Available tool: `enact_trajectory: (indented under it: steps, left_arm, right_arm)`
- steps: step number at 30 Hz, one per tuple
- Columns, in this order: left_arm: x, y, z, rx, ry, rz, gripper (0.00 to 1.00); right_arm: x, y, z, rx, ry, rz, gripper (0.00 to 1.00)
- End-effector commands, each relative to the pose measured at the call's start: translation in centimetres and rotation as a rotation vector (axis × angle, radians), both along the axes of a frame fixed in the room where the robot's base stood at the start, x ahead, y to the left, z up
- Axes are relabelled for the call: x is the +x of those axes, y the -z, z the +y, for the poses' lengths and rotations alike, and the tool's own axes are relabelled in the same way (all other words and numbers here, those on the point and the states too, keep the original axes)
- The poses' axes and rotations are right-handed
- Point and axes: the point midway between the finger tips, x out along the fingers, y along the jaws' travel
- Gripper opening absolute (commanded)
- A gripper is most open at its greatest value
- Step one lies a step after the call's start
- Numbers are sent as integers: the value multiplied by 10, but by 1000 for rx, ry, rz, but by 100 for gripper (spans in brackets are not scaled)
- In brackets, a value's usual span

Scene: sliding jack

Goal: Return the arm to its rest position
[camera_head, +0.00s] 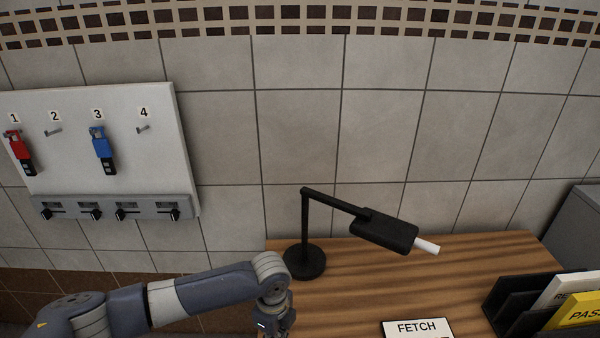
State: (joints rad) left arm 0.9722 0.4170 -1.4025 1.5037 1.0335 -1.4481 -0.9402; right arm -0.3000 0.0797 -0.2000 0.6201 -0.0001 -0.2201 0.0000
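My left arm (210,291) comes in from the lower left and reaches right across the bottom of the head view. Its wrist (275,290) bends down in front of the desk's left front corner. The wrist runs out of the picture at the bottom edge, so the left gripper's fingers are hidden below the frame. I cannot see whether they hold anything. My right arm and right gripper do not show.
A black lamp (305,262) stands on the wooden desk (470,262). A FETCH card (417,328) and a black file holder (511,302) lie nearer. A white wall board (75,150) carries a red tool (19,149), a blue tool (101,146) and a grey slider strip (110,207).

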Motion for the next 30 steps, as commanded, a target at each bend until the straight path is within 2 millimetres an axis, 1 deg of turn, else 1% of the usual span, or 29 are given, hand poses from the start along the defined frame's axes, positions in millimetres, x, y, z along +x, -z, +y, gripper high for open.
enact_trajectory:
  steps: [2,4,8,9,12,15,17,20,23,26,29,30]
  left_arm:
    - [-8,3,-8,-16,-4,5,0]
    - [-20,6,-21,-48,-14,9,0]
    - [-53,9,-58,-146,-78,15,0]
    - [-63,8,-69,-181,-109,17,0]
    - [-84,2,-91,-267,-211,17,0]
    - [-100,-6,-104,-346,-335,17,0]
    - [-108,-11,-107,-387,-422,18,0]
    - [-117,-18,-102,-442,-583,16,0]
    - [-124,-24,-88,-482,-764,10,0]
    - [-131,-26,-64,-498,-959,-1,0]
    - [-142,-25,-30,-492,-1161,-19,0]
    - [-146,-24,-16,-483,-1237,-31,0]
  right_arm:
    - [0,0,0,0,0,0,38]
    - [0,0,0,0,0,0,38]
    - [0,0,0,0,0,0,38]
    - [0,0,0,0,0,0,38]
    - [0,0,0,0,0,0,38]
    - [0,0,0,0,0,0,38]
    - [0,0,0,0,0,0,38]
    - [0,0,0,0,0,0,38]
    - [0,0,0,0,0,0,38]
    - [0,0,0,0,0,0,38]
    - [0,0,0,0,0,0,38]
    - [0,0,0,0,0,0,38]
